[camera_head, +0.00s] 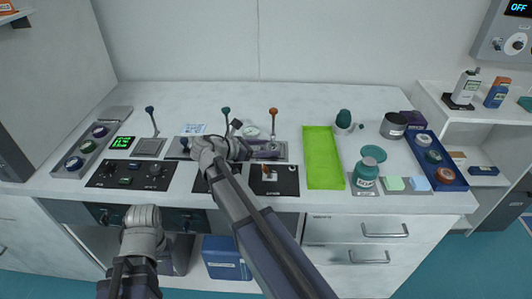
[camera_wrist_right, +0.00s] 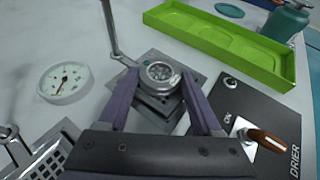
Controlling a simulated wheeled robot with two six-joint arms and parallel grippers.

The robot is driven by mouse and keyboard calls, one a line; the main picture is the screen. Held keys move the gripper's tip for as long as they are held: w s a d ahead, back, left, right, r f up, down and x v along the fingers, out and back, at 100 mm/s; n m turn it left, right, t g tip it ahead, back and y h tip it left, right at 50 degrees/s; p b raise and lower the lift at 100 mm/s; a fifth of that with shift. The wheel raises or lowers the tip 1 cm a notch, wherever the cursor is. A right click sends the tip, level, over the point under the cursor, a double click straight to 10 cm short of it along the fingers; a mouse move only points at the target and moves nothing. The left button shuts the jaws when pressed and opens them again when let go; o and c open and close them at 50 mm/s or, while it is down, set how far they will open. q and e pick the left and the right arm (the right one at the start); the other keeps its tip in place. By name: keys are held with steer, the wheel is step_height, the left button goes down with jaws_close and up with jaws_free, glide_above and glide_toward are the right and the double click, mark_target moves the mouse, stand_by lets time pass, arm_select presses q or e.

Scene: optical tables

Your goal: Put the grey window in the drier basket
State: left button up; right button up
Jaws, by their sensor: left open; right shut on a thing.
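My right gripper (camera_wrist_right: 165,85) has its purple fingers shut on the grey window (camera_wrist_right: 160,72), a round clear disc in a grey metal ring. It is over a dark square stand (camera_wrist_right: 145,100) beside a metal lever rod (camera_wrist_right: 110,30). Whether the window touches the stand is unclear. In the head view the right gripper (camera_head: 266,152) is near the orange-knobbed lever (camera_head: 273,111), behind the panel labelled DRIER (camera_wrist_right: 255,130); its own parts hide the window there. No separate basket is clear beneath the window. My left arm shows at the lower left, but its fingers are not visible.
A green tray (camera_head: 322,157) stands right of the right gripper. A round dial (camera_wrist_right: 65,82) and a grid-topped unit (camera_wrist_right: 40,156) lie close by. Levers with blue (camera_head: 149,109) and green (camera_head: 226,111) knobs stand further left. The table's back strip is clear.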

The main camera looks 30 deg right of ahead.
steer(key=shift+r, duration=0.1)
steer(key=o, duration=0.9)
steer(key=shift+f, duration=0.25)
steer(key=o, duration=0.5)
steer(key=shift+c, duration=0.2)
steer(key=shift+r, duration=0.1)
steer(key=shift+r, duration=0.15)
steer(key=p+v, duration=0.4)
steer(key=v, duration=0.6)
steer(key=shift+a+r, duration=0.1)
steer(key=shift+a, duration=0.05)
steer(key=shift+p+v, duration=0.35)
steer(key=shift+v, duration=0.5)
